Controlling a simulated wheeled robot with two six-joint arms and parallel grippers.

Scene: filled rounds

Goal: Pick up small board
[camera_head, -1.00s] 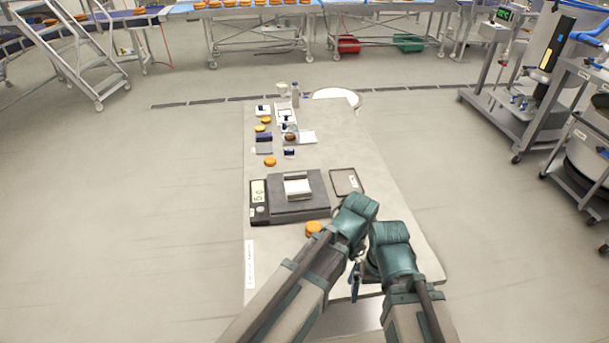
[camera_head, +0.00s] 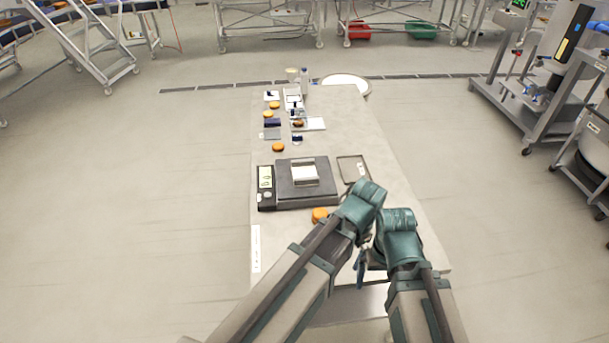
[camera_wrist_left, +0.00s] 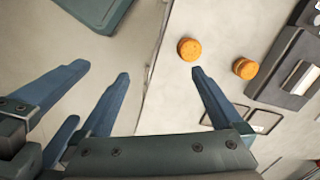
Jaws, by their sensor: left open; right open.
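A small pale board (camera_head: 317,124) lies near the far end of the table, with a small dark-topped thing on its left part. It looks like the small board, but it is too small in view to be sure. My right gripper (camera_head: 363,268) is low over the near right part of the table, open and far from that board. My left gripper (camera_wrist_left: 160,73) is open and empty in the left wrist view, over the table's edge. In the head view its fingers are mostly hidden by my arms. Blue fingers at the left of the wrist view look like my right gripper's.
Orange rounds (camera_head: 320,215) lie on the table; two show in the left wrist view (camera_wrist_left: 188,49). A white label (camera_head: 256,248) lies at the near left. Floor is clear left.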

